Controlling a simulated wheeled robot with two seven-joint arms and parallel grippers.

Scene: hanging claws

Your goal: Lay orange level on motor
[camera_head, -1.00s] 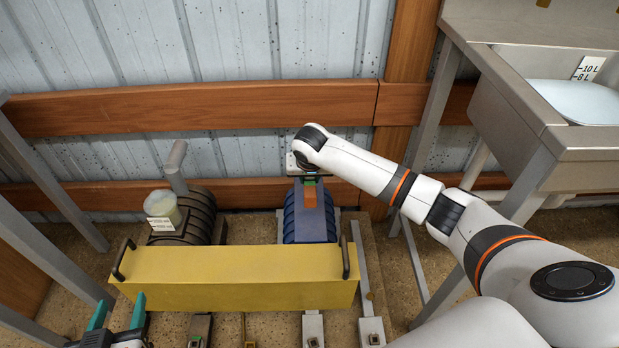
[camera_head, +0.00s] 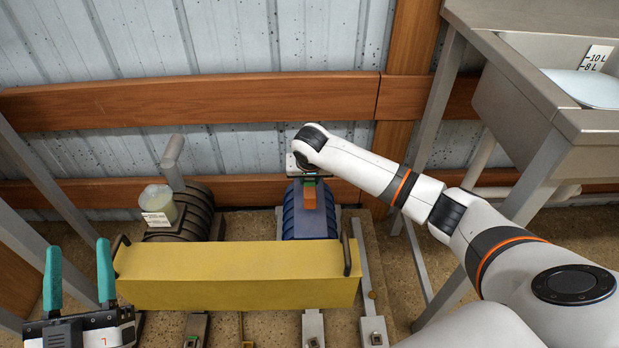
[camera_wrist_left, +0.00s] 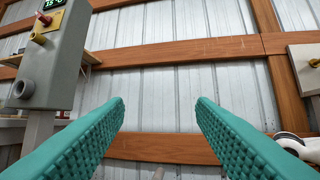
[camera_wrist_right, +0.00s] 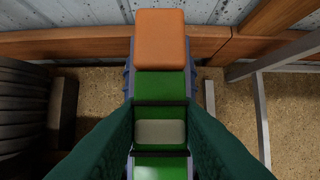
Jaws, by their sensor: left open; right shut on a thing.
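The orange level shows in the right wrist view as a bar with an orange end (camera_wrist_right: 160,38) and green and pale middle parts. My right gripper (camera_wrist_right: 160,135) is shut on it. In the head view the level (camera_head: 310,195) is over the top of the blue ribbed motor (camera_head: 302,222); I cannot tell whether it touches it. The right gripper (camera_head: 309,179) is small there, under the white wrist. My left gripper (camera_head: 78,275) is open and empty at the lower left; its teal fingers also show in the left wrist view (camera_wrist_left: 160,125).
A long yellow cover (camera_head: 235,275) with dark end handles lies in front of the motor. A dark ribbed machine (camera_head: 190,212) with a measuring cup (camera_head: 158,205) stands left of it. A metal sink (camera_head: 540,85) is at the right. A grey control box (camera_wrist_left: 45,55) is on the left.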

